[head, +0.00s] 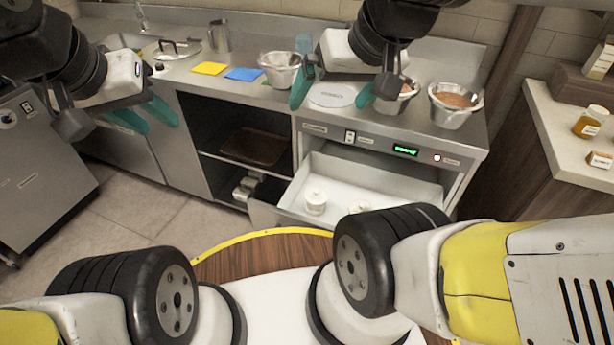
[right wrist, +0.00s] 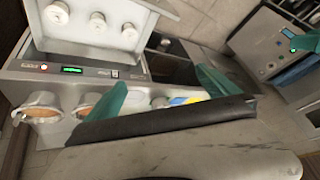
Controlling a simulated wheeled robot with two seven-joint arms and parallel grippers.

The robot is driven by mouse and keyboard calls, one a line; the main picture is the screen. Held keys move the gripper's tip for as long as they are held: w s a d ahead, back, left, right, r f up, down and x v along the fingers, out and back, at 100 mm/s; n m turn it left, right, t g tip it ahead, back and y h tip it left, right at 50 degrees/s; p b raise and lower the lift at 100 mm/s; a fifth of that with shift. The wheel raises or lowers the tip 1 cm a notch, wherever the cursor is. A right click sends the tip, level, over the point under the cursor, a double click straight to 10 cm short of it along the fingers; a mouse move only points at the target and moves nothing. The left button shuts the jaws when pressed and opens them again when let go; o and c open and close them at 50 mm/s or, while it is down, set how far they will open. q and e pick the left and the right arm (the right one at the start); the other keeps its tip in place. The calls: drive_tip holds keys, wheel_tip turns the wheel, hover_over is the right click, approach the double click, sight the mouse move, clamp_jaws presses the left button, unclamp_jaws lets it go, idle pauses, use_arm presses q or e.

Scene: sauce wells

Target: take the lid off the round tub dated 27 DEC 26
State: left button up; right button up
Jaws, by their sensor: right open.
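Small white round tubs stand in the open drawer (head: 292,204) under the counter. One tub (head: 315,201) is at its left; another (head: 359,207) is partly hidden by my arm. The right wrist view shows three of them, a left one (right wrist: 57,13), a middle one (right wrist: 97,22) and a right one (right wrist: 130,33), each with a small raised round top. No date is legible, so I cannot tell which is dated 27 DEC 26. My right gripper (head: 331,93) is open and empty above the counter, behind the drawer. My left gripper (head: 143,115) is open and empty at the left, away from the tubs.
On the counter are a flat round grey-white disc (head: 332,95), a metal bowl (head: 280,69), sauce-filled bowls (head: 455,99), a yellow cloth (head: 209,68) and a blue cloth (head: 244,74). The counter front carries a green display (head: 405,150). An open shelf with a brown tray (head: 254,147) is left of the drawer.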

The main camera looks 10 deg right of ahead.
drive_tip(key=shift+w, duration=0.2)
drive_tip(key=c, duration=0.5)
drive_tip(key=m+g+h, duration=0.4)
drive_tip(key=g, duration=0.2)
hover_over(312, 194)
drive_tip(key=a, duration=0.2)
wheel_tip(312, 194, down, 45)
drive_tip(key=shift+s+d+f, duration=0.1)
drive_tip(key=shift+d+f, duration=0.15)
drive_tip(key=shift+f, duration=1.05)
drive_tip(key=shift+w+d+f, duration=0.1)
drive_tip(key=shift+d+f, duration=0.15)
drive_tip(key=shift+f, duration=1.05)
drive_tip(key=shift+s+d+f, duration=0.1)
drive_tip(key=shift+d+f, duration=0.15)
drive_tip(key=shift+f, duration=1.05)
